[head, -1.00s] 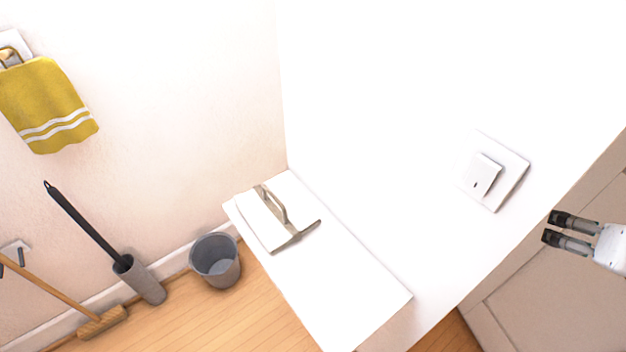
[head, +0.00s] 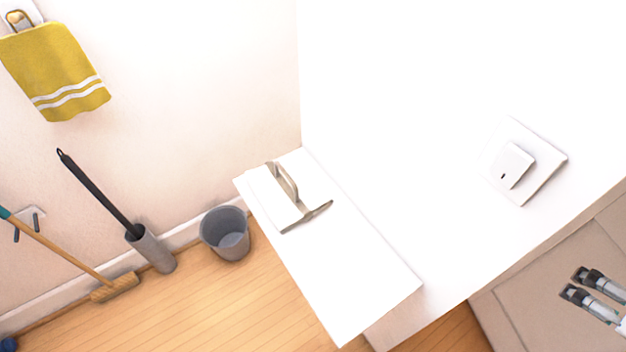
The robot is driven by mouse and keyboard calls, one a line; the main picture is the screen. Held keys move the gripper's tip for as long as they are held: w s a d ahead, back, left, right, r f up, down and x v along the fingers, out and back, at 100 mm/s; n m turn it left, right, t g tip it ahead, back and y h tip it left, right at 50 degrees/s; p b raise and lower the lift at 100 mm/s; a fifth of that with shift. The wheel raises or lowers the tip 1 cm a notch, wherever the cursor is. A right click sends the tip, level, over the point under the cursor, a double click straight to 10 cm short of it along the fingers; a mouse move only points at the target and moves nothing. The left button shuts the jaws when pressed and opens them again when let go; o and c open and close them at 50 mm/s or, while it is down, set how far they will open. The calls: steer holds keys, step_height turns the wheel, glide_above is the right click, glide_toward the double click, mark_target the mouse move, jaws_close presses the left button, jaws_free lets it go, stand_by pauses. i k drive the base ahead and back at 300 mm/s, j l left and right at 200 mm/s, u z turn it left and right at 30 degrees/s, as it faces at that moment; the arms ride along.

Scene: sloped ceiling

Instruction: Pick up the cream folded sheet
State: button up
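I see nothing that I can clearly tell as a cream folded sheet. A flat white piece with a beige handle-like strip (head: 286,182) and a beige edge lies on the low white ledge (head: 350,260), left of centre. I cannot tell what it is. My gripper (head: 574,283) is at the right edge, in front of the beige panelled surface. Its two dark fingertips are apart with nothing between them. It is far to the right of the ledge and touches nothing that I can see.
A white plate with a raised square (head: 512,167) is on the bright white surface. A grey bin (head: 226,234), a grey holder with a black handle (head: 152,248) and a wooden broom (head: 115,287) stand at the left. A yellow towel (head: 55,70) hangs on the wall.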

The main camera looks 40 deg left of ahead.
mark_target(291, 197)
steer(key=z, duration=0.45)
steer(key=j+z, duration=0.1)
steer(key=z, duration=0.35)
steer(key=k+z, duration=0.1)
steer(key=z, duration=0.35)
steer(key=j+z, duration=0.1)
steer(key=z, duration=0.4)
steer(key=u, duration=0.5)
steer(key=k+u, duration=0.15)
steer(key=u, duration=0.3)
steer(key=j+u, duration=0.1)
steer(key=u, duration=0.4)
steer(key=k+u, duration=0.1)
steer(key=u, duration=0.4)
steer(key=j+u, duration=0.15)
steer(key=u, duration=0.35)
steer(key=j+u, duration=0.1)
steer(key=u, duration=0.35)
steer(key=j+u, duration=0.1)
steer(key=u, duration=0.4)
steer(key=k+j, duration=0.05)
